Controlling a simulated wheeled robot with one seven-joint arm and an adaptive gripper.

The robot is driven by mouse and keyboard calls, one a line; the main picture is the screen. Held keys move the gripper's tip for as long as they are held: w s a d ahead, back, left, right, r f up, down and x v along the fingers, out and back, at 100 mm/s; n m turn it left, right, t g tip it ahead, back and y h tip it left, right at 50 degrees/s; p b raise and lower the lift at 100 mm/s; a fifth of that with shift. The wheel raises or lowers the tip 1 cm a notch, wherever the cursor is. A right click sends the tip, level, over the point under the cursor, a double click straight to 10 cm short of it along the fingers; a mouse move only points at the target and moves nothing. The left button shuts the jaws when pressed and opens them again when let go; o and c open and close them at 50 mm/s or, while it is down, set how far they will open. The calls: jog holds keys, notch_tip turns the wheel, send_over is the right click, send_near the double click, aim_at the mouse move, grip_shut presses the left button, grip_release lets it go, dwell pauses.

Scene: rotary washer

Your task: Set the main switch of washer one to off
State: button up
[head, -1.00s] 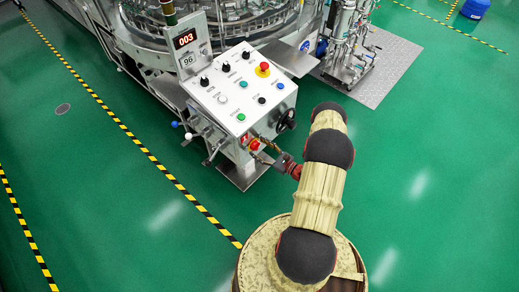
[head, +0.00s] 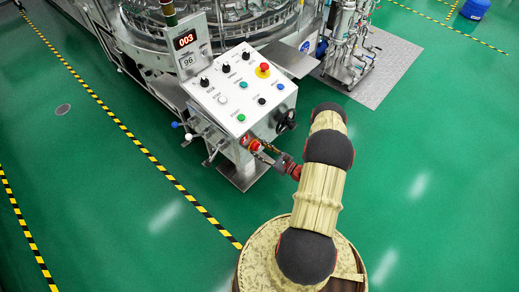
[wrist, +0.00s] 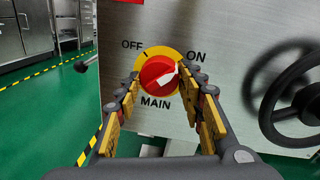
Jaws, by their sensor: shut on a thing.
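The main switch (wrist: 155,72) is a red round knob on a yellow ring, on a steel panel, in the wrist view. OFF is printed at its upper left, ON at its upper right and MAIN below. Its white pointer mark is turned to the upper right, towards ON. My gripper (wrist: 159,80) has one finger on each side of the knob and is shut on it. In the head view the switch (head: 254,145) is a small red spot on the front of washer one's control box (head: 238,95), with my gripper (head: 262,149) at it.
A black handwheel (wrist: 290,95) stands out right of the switch; it also shows in the head view (head: 286,121). Levers with ball ends (head: 188,137) stick out at the box's left. The sloped top carries buttons, knobs and a red emergency stop (head: 263,68). Green floor is open around.

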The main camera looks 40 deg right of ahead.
jog(key=shift+n, duration=0.5)
jog(key=shift+a+r+n+g+h+b, duration=0.15)
jog(key=shift+n+h+b, duration=0.3)
jog(key=shift+n, duration=2.2)
jog(key=shift+f+n+g+h+b, duration=0.15)
jog(key=shift+n+b, duration=0.45)
jog(key=shift+n, duration=2)
jog(key=shift+a+r+n+g+h+b, duration=0.1)
jog(key=shift+n+g+h+b, duration=0.3)
jog(key=shift+n, duration=2.25)
jog(key=o, duration=1.1)
jog(key=shift+o, duration=0.2)
jog(key=shift+d, duration=0.1)
jog(key=s+r, duration=0.1)
jog(key=s, duration=1.1)
jog(key=shift+d, duration=0.45)
